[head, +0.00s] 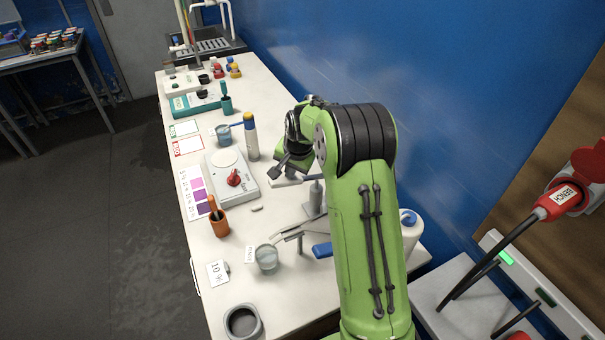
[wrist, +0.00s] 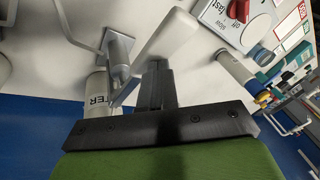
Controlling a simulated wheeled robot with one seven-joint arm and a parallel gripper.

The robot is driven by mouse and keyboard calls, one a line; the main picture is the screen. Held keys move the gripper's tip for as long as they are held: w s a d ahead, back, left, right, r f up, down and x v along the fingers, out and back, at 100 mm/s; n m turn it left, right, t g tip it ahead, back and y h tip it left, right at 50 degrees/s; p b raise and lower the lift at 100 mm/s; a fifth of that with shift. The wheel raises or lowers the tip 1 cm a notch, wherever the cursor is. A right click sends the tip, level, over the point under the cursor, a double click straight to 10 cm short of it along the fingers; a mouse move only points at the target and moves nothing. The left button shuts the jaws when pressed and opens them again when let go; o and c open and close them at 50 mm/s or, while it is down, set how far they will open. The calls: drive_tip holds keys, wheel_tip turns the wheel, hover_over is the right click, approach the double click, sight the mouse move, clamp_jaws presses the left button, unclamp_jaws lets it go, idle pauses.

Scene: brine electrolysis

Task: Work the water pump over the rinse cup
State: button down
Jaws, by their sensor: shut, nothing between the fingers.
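The rinse cup (head: 267,260), a clear cup beside a small label, stands near the front of the bench. A thin grey spout (head: 288,231) reaches over or near it. What appears to be the water pump shows as a grey upright cylinder (head: 315,197) with a pale flat bar (head: 288,181) at its top. In the wrist view the cylinder (wrist: 119,48), the pale bar (wrist: 168,32) and a body lettered "TER" (wrist: 100,92) show. My gripper (head: 276,171) is shut and empty beside the bar; whether it touches is unclear. My arm hides part of the pump.
A grey pot (head: 243,322) is at the front edge. A blue wall (head: 420,60) bounds the right side.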

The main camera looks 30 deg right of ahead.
sight(290, 184)
drive_tip(key=f+b, duration=0.2)
drive_tip(key=f, duration=0.1)
drive_tip(key=f+b, duration=0.1)
drive_tip(key=f, duration=0.1)
drive_tip(key=shift+a, duration=0.3)
drive_tip(key=r+p, duration=0.1)
drive_tip(key=r, duration=0.1)
drive_tip(key=r+p, duration=0.2)
drive_tip(key=d+r+p, duration=0.1)
drive_tip(key=r, duration=0.1)
drive_tip(key=r+p, duration=0.1)
drive_tip(key=d+r+p, duration=0.1)
drive_tip(key=r+p, duration=0.1)
drive_tip(key=d+r+p, duration=0.1)
drive_tip(key=r, duration=0.1)
drive_tip(key=shift+d+r+p, duration=0.15)
drive_tip(key=shift+r+p, duration=0.1)
drive_tip(key=shift+p, duration=0.1)
